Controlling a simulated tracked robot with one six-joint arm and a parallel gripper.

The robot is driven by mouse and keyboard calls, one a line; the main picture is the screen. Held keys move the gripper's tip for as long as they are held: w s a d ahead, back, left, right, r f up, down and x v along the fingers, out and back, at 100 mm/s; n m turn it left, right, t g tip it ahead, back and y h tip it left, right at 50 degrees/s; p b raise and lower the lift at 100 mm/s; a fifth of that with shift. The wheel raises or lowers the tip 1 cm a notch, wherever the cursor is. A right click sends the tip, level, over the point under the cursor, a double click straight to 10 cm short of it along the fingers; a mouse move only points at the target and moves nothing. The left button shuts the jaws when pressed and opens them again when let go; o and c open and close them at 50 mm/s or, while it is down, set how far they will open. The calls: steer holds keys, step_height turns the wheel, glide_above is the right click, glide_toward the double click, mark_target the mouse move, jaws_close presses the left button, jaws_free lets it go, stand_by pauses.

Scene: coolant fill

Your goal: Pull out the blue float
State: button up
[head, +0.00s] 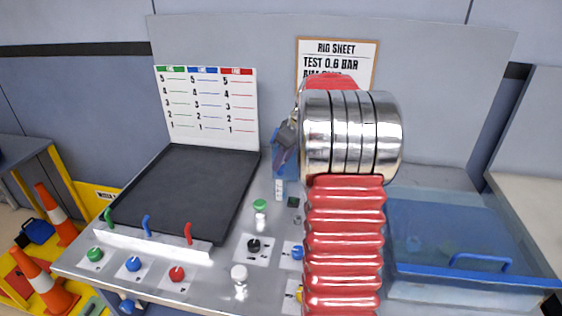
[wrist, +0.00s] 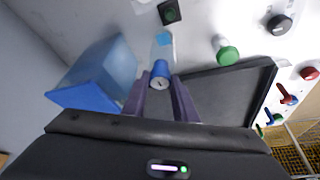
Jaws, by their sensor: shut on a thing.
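The blue float (wrist: 160,70) sits between the fingertips of my gripper (wrist: 160,84) in the wrist view. Its round end with a pale face points at the camera. The fingers are shut on it from both sides. Past it is a clear sleeve with a light blue patch (wrist: 165,39); I cannot tell how far the float is inside it. In the head view my gripper (head: 283,150) is partly hidden by my wrist. A pale marked tube (head: 279,189) stands below it, and the float cannot be made out there.
A translucent blue container (wrist: 98,76) is close beside my gripper. A green-topped valve (head: 260,206), a black knob (head: 254,245) and a white knob (head: 239,273) stand on the panel. A dark tray (head: 185,190) is left, a blue-tinted basin (head: 450,230) right.

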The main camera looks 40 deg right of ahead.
steer(key=o, duration=0.4)
steer(key=c, duration=0.3)
steer(key=shift+r, duration=0.4)
steer(key=shift+r, duration=2.35)
steer(key=shift+w, duration=0.1)
